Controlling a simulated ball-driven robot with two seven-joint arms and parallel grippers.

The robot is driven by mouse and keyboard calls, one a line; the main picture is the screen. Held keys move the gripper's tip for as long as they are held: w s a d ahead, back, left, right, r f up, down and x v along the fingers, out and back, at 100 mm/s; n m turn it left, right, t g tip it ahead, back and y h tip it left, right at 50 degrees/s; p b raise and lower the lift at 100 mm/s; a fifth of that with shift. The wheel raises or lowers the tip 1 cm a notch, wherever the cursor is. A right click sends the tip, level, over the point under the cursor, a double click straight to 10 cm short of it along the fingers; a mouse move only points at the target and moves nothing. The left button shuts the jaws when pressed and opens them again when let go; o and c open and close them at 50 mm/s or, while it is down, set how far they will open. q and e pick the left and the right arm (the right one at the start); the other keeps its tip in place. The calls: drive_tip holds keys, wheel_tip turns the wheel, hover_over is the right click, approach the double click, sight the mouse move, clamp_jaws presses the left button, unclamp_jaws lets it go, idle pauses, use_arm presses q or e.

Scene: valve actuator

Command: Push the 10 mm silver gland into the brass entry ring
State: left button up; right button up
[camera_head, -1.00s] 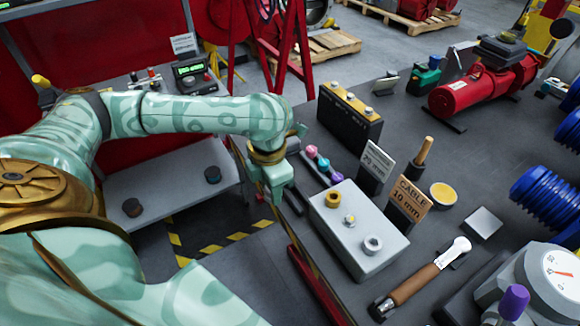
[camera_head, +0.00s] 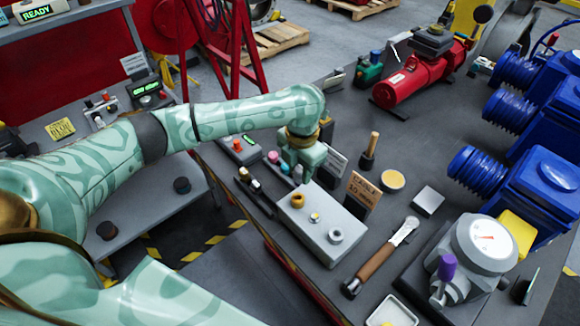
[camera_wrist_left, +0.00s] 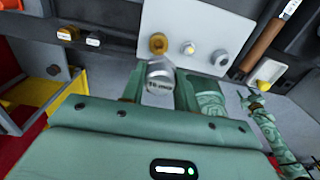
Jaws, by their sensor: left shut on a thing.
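My left gripper (camera_head: 302,176) is shut on a silver gland (camera_wrist_left: 160,80), a short cylinder with dark lettering on its side that I cannot read surely. The wrist view shows it between the fingers; the head view hides it behind the gripper. The brass entry ring (camera_head: 297,201) is on the top of a light grey block (camera_head: 318,238). It also shows in the wrist view (camera_wrist_left: 158,43), just beyond the gland. Whether gland and ring touch, I cannot tell.
The block also carries a small ring with a yellowish centre (camera_head: 314,217) and a larger silver ring (camera_head: 336,236). The "CABLE 10 mm" sign (camera_head: 362,191) stands behind it. Pink (camera_head: 273,157) and teal pieces are left of the gripper. A brown-handled tool (camera_head: 377,263) lies right of the block.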

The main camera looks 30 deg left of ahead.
use_arm(q)
drive_tip(key=shift+a, duration=0.2)
drive_tip(key=shift+d, duration=0.1)
drive_tip(key=shift+r+p, duration=0.1)
drive_tip(key=shift+p, duration=0.4)
drive_tip(key=shift+f+b, duration=1.6)
drive_tip(key=shift+f, duration=1.4)
drive_tip(key=shift+p, duration=0.4)
